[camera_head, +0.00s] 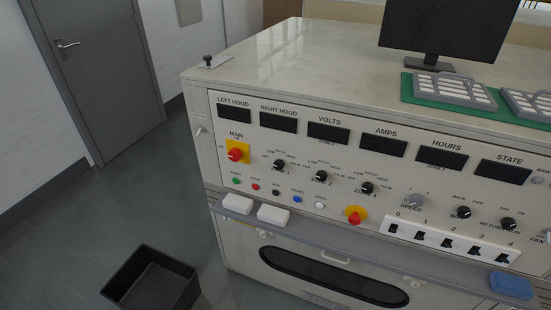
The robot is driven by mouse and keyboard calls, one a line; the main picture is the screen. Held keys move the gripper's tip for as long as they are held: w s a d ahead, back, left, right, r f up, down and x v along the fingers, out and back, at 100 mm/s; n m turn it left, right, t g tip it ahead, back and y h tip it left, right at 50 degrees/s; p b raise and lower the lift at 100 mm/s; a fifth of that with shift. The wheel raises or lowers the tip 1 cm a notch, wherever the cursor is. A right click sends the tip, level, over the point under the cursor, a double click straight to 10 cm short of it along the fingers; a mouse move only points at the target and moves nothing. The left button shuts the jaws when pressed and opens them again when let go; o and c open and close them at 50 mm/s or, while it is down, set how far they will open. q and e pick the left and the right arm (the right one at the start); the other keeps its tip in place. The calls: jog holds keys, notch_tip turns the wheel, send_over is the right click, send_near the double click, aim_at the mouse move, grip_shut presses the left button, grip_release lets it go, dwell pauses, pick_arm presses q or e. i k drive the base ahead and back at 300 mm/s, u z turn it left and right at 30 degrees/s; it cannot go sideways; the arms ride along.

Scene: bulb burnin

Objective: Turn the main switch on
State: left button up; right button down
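The main switch (235,154) is a red rotary knob on a yellow plate, under the label MAIN, at the left end of the sloped control panel (225,177). The small position marks by it are too small to read surely, and I cannot tell which way the knob is turned. The display windows, such as the one under VOLTS (328,133), are dark. Neither of my grippers shows in the head view.
A red button on yellow (356,215) sits lower on the panel, near several knobs and rocker switches (446,246). White blocks (273,215) and a blue block (511,285) lie on the front ledge. A black bin (150,281) stands on the floor at left.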

aim_at(234, 154)
jog(key=z, duration=0.05)
jog(key=k, duration=0.45)
jog(key=u, duration=0.95)
jog(key=i, duration=1.25)
